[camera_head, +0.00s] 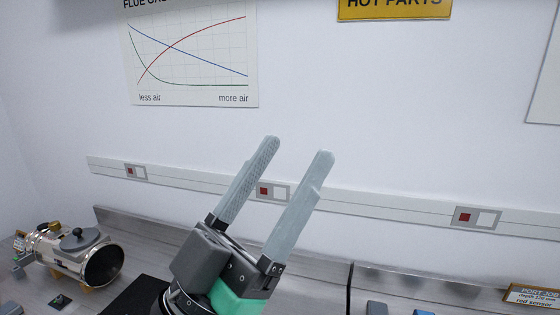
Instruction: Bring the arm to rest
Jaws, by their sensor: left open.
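My left gripper (296,146) is in the middle of the head view, raised in front of the white wall. Its two long pale grey fingers point up and slightly right, set well apart. Nothing is between them. The gripper's dark grey and green body shows below the fingers, at the bottom edge. My right gripper does not show in this view.
A shiny metal burner chamber (70,257) lies on the bench at the lower left, apart from the gripper. A socket rail (380,208) runs along the wall. A chart (190,55) hangs above.

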